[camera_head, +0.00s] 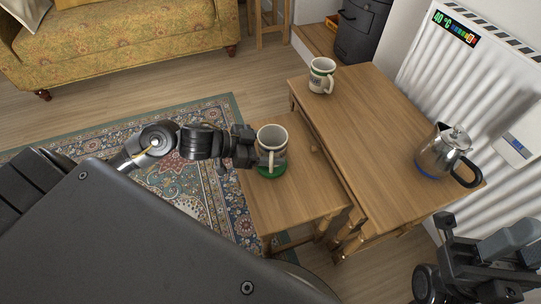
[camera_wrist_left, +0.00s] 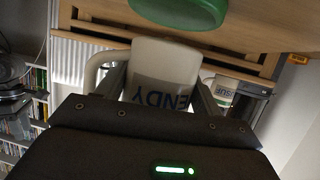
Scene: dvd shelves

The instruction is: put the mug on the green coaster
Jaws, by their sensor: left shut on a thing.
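A white mug (camera_head: 272,137) with a handle is in my left gripper (camera_head: 256,150), above the small wooden table. In the left wrist view the mug (camera_wrist_left: 165,72) appears upside down with blue letters, between the two fingers (camera_wrist_left: 160,92). The green coaster (camera_head: 268,173) lies on the small table under the mug and shows around its lower edge. It also shows at the top of the left wrist view (camera_wrist_left: 180,12). I cannot tell whether mug and coaster touch. My right gripper (camera_head: 487,245) is at the lower right, away from the tables; its finger gap is unclear.
A larger wooden table (camera_head: 375,130) stands beside the small table (camera_head: 300,190). It bears a second white mug (camera_head: 320,80) with a green band and a metal coffee pot (camera_head: 437,155). A white radiator (camera_head: 475,95) is behind it. A sofa (camera_head: 120,40) stands across the rug.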

